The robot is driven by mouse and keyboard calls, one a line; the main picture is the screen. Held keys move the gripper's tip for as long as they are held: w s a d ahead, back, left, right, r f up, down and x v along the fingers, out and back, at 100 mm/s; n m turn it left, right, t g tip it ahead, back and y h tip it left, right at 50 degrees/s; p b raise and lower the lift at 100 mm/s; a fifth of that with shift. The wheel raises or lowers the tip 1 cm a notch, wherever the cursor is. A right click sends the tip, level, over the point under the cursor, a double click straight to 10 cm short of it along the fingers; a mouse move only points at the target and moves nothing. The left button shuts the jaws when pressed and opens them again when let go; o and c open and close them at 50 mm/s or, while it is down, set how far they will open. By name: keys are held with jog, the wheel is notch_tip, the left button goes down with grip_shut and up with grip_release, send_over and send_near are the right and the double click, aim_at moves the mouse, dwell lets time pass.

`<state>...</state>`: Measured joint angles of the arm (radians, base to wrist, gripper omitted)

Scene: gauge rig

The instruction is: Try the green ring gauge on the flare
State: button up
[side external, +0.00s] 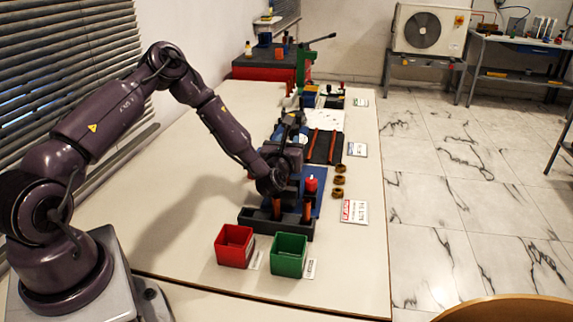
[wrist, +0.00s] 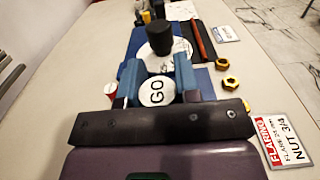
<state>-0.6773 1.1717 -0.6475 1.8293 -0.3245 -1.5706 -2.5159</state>
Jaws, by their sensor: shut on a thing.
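My gripper (side external: 275,186) is low over the dark rig block (side external: 262,221), pointing down. In the wrist view its two blue fingers (wrist: 157,88) are shut on a round piece with a white face marked GO (wrist: 157,93). I take this as the green ring gauge; its green does not show. A copper post (side external: 277,209) stands below my gripper on the block. The flare itself is hidden, so I cannot tell whether the ring touches it. A red gauge (side external: 311,185) sits upright on another copper post to the right.
A red bin (side external: 235,246) and a green bin (side external: 289,256) stand in front of the block. Several brass nuts (side external: 339,181) and a label card (side external: 354,211) lie to the right. A black knob (wrist: 168,45) rises beyond the fingers. Table is clear at left.

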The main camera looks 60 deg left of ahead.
jog(key=shift+r, duration=1.9)
jog(key=shift+d, duration=0.1)
